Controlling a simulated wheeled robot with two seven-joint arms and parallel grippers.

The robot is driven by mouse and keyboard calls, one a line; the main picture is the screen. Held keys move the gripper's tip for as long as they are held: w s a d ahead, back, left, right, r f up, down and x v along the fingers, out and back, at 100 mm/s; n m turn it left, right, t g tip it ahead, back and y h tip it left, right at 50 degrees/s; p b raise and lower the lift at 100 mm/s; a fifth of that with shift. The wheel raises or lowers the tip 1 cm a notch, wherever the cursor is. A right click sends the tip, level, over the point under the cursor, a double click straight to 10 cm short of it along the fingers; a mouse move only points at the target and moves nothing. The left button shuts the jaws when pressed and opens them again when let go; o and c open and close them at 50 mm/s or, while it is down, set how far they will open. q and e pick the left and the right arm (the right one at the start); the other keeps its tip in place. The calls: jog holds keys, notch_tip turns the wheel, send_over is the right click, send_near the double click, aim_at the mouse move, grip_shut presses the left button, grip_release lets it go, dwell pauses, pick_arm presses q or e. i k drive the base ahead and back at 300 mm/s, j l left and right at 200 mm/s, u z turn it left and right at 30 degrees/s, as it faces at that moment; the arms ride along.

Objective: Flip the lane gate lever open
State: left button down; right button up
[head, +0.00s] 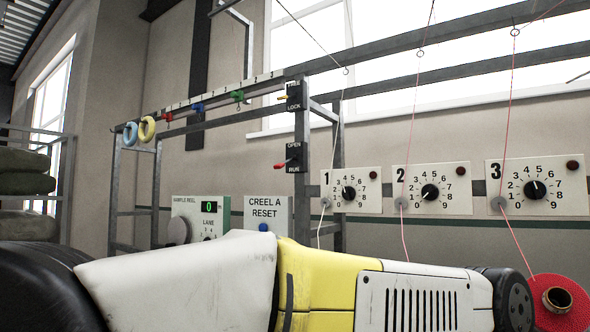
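A black plate (293,153) marked OPEN above and RUN below is on the grey gantry post. A red-tipped lever (280,166) sticks out from it to the left, nearer the RUN marking. Its OPEN label makes it the likely lane gate lever. One of my arms, white and yellow, crosses the lower foreground. Neither gripper shows in this view, and nothing is seen touching either lever.
Numbered dial panels 1 (365,190), 2 (452,190) and 3 (514,195) line the right. A sample reel box (188,210) and a CREEL A RESET box (265,213) stand lower left. Yarns hang from the rail. A red spool (575,287) sits lower right.

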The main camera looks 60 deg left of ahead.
aim_at(279, 165)
jog(key=j+u, duration=0.1)
jog(key=u, duration=1.95)
